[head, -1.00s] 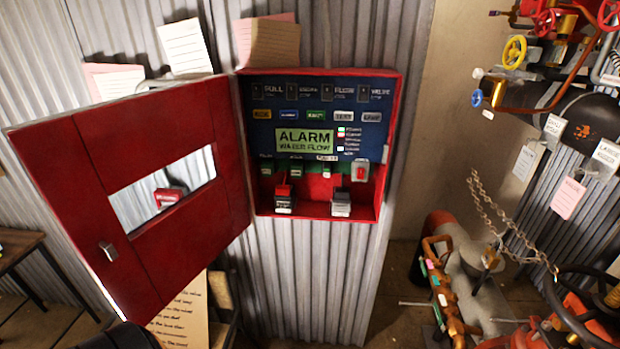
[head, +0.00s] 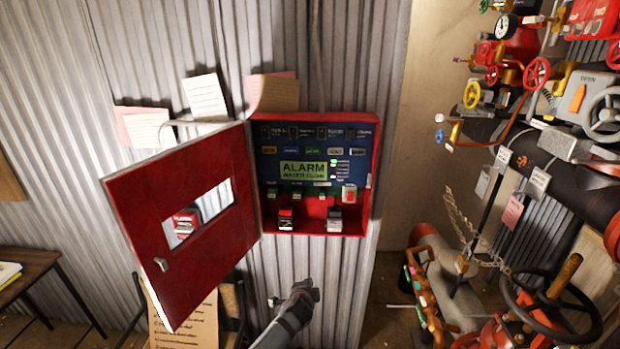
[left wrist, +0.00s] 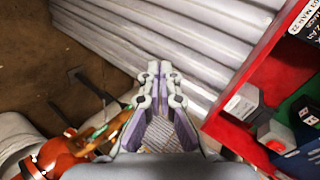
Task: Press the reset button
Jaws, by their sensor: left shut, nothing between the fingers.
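The red alarm panel (head: 374,160) hangs open on the corrugated wall, with a blue face and a green screen reading ALARM. Rows of small coloured buttons (head: 313,151) sit above and below the screen; their labels are too small to tell which is reset. A red button (head: 349,193) sits at the lower right of the face. My left gripper (head: 314,289) is below the panel, shut and empty, apart from it. In the left wrist view the shut fingers (left wrist: 159,72) point along the wall, with the panel's red casing (left wrist: 250,75) to their right. My right gripper is not in view.
The panel's red door (head: 205,250) swings out to the left, its window showing a red alarm box (head: 185,222). Pipes, valves and handwheels (head: 604,115) crowd the right side. A chain (head: 465,225) hangs there.

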